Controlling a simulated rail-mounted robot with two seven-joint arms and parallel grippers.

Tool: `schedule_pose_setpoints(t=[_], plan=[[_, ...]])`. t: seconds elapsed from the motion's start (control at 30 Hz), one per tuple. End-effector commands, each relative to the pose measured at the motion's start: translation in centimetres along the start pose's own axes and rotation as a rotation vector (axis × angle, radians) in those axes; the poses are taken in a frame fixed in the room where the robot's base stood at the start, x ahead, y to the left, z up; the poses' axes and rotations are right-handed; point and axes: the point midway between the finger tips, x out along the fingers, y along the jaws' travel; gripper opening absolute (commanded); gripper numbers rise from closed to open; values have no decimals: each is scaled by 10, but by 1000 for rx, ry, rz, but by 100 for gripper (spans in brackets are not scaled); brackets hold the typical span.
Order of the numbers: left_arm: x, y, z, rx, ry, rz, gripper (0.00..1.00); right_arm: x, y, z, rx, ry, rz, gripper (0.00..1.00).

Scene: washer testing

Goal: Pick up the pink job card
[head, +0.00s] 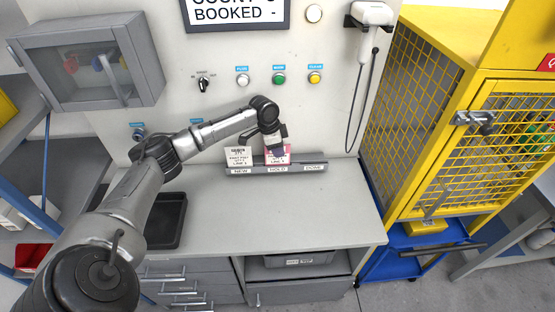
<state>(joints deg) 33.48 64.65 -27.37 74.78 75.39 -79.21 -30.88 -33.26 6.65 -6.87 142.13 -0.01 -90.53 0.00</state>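The pink job card (285,158) stands in the middle part of the grey card rack (300,168), above the HOLD label. Its upper part is partly hidden by my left gripper (277,150). My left arm reaches in from the left, and its gripper points down right at the card. The fingers are small and overlap the card, so I cannot tell whether they are open or shut, or whether they touch it. A white job card (238,156) stands just left of it, above the NEW label. My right gripper is not in view.
The grey bench top (260,215) is clear in front of the rack. A black tray (166,220) lies at its left. A grey cabinet (90,60) and a panel with buttons (278,78) are behind. A yellow mesh cage (430,110) stands right.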

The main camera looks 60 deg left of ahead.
Motion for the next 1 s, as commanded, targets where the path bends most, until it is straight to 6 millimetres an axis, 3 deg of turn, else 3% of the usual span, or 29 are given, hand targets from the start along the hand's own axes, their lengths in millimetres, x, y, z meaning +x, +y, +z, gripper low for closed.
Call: schedule_pose_setpoints(t=[0.13,1.0], plan=[[11,0,0,0,1,0,34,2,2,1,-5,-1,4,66],[13,0,1,-1,0,0,34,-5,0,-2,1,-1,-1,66]])
